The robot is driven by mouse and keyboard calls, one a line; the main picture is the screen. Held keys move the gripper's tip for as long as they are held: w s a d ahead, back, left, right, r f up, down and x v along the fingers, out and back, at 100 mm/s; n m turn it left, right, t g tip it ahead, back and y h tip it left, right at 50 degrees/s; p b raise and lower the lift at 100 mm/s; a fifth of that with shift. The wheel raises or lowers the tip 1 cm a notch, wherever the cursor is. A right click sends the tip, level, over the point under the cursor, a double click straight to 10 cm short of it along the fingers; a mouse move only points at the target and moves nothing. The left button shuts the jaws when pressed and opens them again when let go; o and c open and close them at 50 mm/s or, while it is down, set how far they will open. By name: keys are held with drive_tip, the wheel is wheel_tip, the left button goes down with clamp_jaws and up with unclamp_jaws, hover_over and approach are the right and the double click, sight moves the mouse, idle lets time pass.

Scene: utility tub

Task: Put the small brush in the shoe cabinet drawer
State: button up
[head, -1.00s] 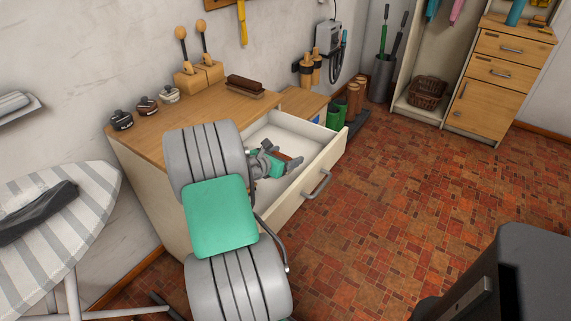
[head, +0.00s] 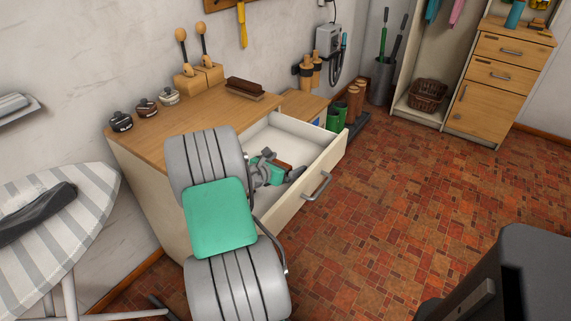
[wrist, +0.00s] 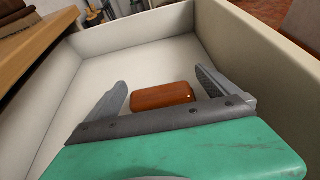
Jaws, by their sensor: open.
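The small brush (wrist: 161,95), a reddish-brown block, lies inside the open drawer (wrist: 62,90) of the shoe cabinet. In the wrist view it appears to rest on the white drawer floor, with a gap to each finger. My gripper (wrist: 165,88) is open inside the drawer, its fingers on either side of the brush. The brush also shows in the head view (head: 284,166), partly hidden by my gripper (head: 282,165). The shoe cabinet (head: 185,118) has a wooden top, and its drawer is pulled out to the right. Any bristles are hidden.
On the cabinet top are a larger brown brush (head: 245,86), several small jars (head: 147,106) and a wooden block holder (head: 198,76). The ironing board (head: 80,225) stands at the left. Green boots (head: 337,115) stand beyond the drawer.

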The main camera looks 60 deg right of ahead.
drive_tip(key=p+v, duration=0.2)
drive_tip(key=v, duration=1)
drive_tip(key=shift+r, duration=0.1)
